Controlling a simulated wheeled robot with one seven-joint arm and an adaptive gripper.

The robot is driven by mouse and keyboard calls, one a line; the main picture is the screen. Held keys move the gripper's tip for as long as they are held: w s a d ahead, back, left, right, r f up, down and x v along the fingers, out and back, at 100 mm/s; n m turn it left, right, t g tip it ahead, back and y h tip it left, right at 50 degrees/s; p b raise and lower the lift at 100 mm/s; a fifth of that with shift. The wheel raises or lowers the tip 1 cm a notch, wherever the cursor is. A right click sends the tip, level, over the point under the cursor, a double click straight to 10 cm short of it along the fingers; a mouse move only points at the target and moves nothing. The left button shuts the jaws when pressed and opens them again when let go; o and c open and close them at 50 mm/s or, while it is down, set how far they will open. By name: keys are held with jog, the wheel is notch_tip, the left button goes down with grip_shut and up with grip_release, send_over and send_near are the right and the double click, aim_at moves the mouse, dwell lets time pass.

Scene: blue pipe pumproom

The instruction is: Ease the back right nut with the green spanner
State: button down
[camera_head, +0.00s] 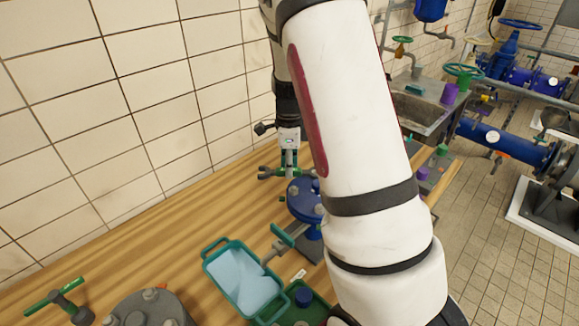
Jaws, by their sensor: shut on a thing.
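My gripper (290,168) points down over the wooden bench, just behind the blue flange. My white arm covers the flange's right side, so the back right nut is at least partly hidden. I cannot tell whether the spanner touches a nut.
A teal tray (209,265) and a teal-handled grey fitting (283,236) are in front of the flange. A grey flange (145,308) and a green T-handle (55,295) are at lower left. A tiled wall (130,110) bounds the bench; its left middle is clear. A sink (420,112) lies beyond.

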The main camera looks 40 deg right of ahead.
jog(key=shift+r, duration=0.3)
jog(key=shift+r+p, duration=0.45)
jog(key=shift+r, duration=1.15)
